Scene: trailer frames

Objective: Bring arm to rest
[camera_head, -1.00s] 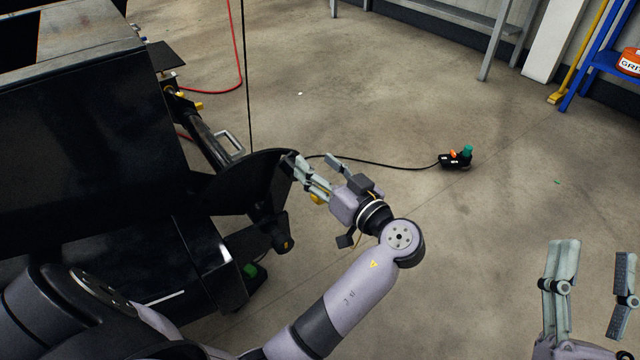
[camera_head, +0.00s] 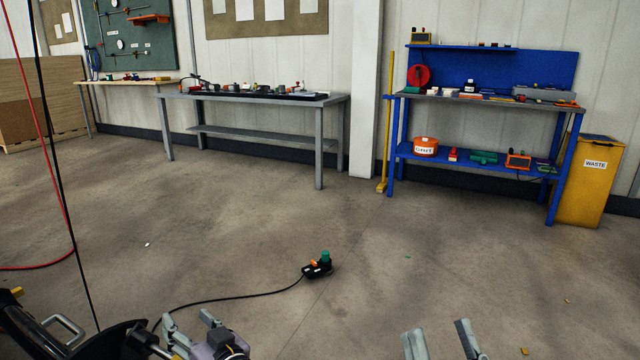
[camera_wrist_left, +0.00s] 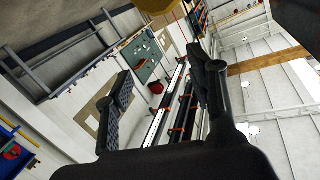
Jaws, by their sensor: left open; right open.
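My left gripper (camera_head: 190,328) is at the bottom of the head view, beside the dark machine part (camera_head: 80,342) at the lower left. Its fingers are apart and hold nothing. In the left wrist view its two black fingers (camera_wrist_left: 160,95) stand wide apart, with wall and ceiling showing between them. My right gripper (camera_head: 440,342) is at the bottom of the head view, right of centre, with its fingers apart and nothing between them. Most of both arms is below the picture.
A black pendant (camera_head: 317,267) with a green knob lies on the floor, its cable running left. A grey bench (camera_head: 255,99), a blue workbench (camera_head: 480,100) and a yellow waste bin (camera_head: 590,190) stand along the back wall.

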